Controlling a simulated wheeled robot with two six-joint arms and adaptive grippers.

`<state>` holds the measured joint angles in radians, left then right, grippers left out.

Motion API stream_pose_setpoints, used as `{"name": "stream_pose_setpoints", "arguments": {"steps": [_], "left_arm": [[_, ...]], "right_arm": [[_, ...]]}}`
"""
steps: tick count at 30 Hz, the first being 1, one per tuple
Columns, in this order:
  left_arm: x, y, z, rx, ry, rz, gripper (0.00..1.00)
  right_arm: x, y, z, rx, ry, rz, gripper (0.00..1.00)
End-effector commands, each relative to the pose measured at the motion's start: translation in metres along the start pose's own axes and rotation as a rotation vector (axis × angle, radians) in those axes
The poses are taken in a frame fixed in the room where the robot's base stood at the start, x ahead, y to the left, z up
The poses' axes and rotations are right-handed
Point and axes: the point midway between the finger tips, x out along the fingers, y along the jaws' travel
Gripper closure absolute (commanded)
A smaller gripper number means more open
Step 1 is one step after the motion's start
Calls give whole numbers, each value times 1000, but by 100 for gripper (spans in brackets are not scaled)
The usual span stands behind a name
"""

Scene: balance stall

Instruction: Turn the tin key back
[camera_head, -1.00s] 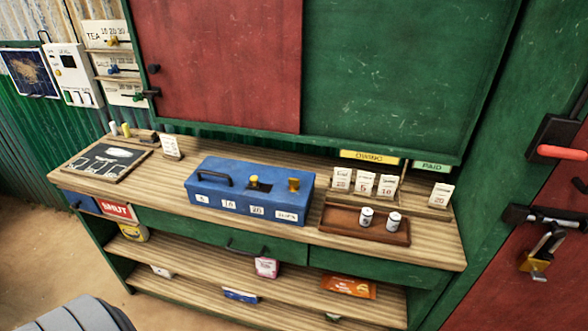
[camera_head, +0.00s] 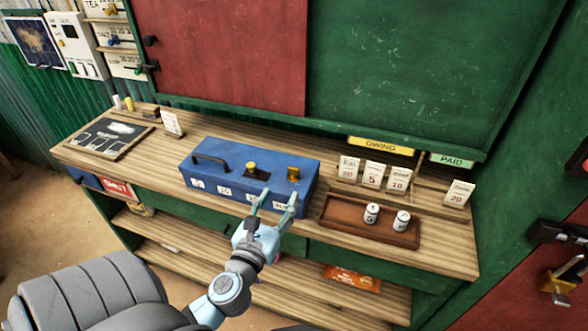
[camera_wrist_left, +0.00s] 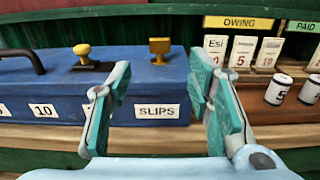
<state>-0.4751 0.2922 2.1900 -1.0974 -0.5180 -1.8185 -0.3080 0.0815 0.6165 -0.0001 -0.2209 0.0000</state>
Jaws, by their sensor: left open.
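The blue tin (camera_head: 225,178) stands on the wooden counter. It has a black handle (camera_head: 210,162) on its lid, a yellow knob on a dark plate (camera_head: 251,168), and a flat-topped brass key (camera_head: 293,174) near its right end. In the left wrist view the key (camera_wrist_left: 159,50) stands upright with its flat head facing me, above the SLIPS label (camera_wrist_left: 158,112). My left gripper (camera_head: 279,196) is open and empty at the tin's front right edge. In the left wrist view its fingers (camera_wrist_left: 163,95) spread to either side of the SLIPS label, below and in front of the key.
A brown tray (camera_head: 350,226) with two white rolls (camera_head: 371,213) sits right of the tin. Price cards (camera_head: 373,174) stand behind it under the OWING sign (camera_head: 381,146). A slate board (camera_head: 108,138) lies at the left. A green board rises behind the counter.

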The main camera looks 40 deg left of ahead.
Motion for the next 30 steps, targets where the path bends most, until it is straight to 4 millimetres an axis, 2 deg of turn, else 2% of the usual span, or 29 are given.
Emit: {"name": "stream_pose_setpoints", "arguments": {"steps": [3,6,12,15,20,26,27,30], "left_arm": [[29,0,3,-1,-2,0,53],[51,0,1,-1,-1,1,53],[90,0,0,-3,1,0,53],[103,0,0,-1,1,0,53],[113,0,-1,-3,3,-2,53],[113,0,-1,-3,3,-2,53],[113,0,-1,-3,3,-2,55],[113,0,-1,-3,3,-2,71]], "right_arm": [[-5,1,-16,1,27,0,60],[-5,1,-22,2,35,0,60],[-6,0,-8,1,12,0,60],[-6,0,-1,0,1,-1,60],[-5,-1,-4,1,5,-2,60],[-5,-1,-8,2,13,-2,60],[-5,-1,-8,2,13,-2,60],[-5,-1,-8,2,13,-2,60]]}}
